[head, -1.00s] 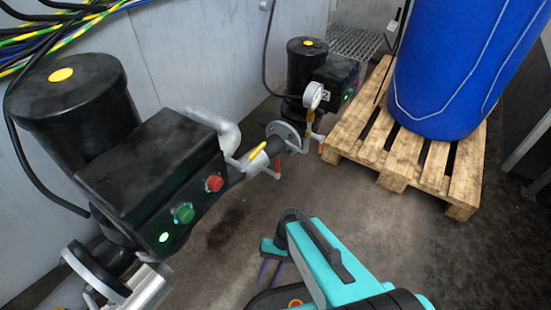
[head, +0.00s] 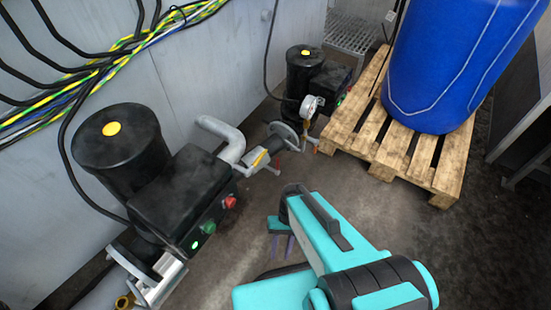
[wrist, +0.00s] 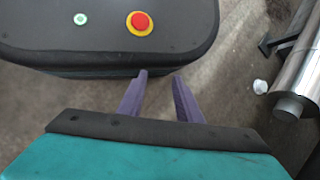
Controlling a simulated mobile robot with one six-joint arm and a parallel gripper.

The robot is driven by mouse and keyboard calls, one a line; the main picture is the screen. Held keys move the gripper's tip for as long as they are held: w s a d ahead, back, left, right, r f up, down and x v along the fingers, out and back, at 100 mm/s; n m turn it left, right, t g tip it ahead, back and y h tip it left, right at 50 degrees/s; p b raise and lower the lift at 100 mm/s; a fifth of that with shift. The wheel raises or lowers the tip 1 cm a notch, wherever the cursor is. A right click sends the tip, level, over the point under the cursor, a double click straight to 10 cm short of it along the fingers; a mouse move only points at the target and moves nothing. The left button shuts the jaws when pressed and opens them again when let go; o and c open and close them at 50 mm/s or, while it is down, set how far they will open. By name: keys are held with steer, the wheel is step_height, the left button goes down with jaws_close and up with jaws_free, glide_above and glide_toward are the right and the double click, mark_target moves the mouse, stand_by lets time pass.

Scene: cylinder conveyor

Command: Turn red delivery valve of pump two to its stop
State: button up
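Two black pumps with yellow caps stand by the wall, a nearer one (head: 118,150) and a farther one (head: 305,75); I cannot tell which is pump two. A small red handle (head: 275,170) shows on the pipework between them, beside a yellow handle (head: 260,157). Another small red-orange part shows below the farther pump's gauge (head: 312,105). My gripper (head: 285,243) hangs over the floor, in front of and apart from the pipework. In the wrist view my gripper (wrist: 161,76) has its two purple fingers apart with nothing between them; no red handle shows there.
A wooden pallet (head: 440,180) with a blue drum (head: 440,60) stands at the right. Cables (head: 95,75) run along the left wall. A metal pipe (wrist: 300,75) shows at the wrist view's right. The floor around my gripper is open.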

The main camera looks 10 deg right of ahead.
steer(key=s+d+r+h+p, duration=0.1)
steer(key=d+r+p, duration=0.2)
steer(key=r+p, duration=0.9)
steer(key=s+d+r+n+h+p, duration=0.1)
steer(key=d+r+h+p, duration=0.1)
steer(key=r+p, duration=0.9)
steer(key=d+p, duration=0.1)
steer(key=p, duration=0.2)
steer(key=shift+d+r, duration=0.35)
steer(key=shift+r, duration=0.05)
